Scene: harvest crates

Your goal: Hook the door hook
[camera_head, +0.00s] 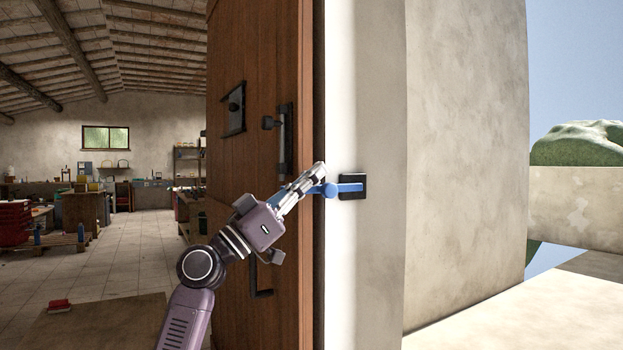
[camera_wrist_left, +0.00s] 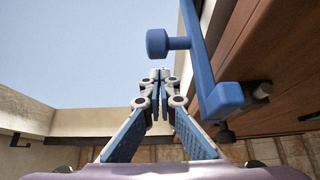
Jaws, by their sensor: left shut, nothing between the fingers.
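The blue door hook (camera_head: 349,187) sticks out to the left from a black plate (camera_head: 353,193) on the pale wall beside the door. Its round knob faces me. In the left wrist view the hook's blue bar (camera_wrist_left: 200,60) runs down along the right of the fingers, with the knob (camera_wrist_left: 158,43) just beyond the fingertips. The brown wooden door (camera_head: 262,80) stands to the left of the plate. My left gripper (camera_head: 319,169) is shut and empty, its tips beside the knob; it also shows in the left wrist view (camera_wrist_left: 160,75). I cannot tell whether they touch. The gripper partly hides the hook's far end.
A room with workbenches and red crates (camera_head: 15,222) lies to the left. The pale wall (camera_head: 460,150) curves away on the right, with open ground beyond it.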

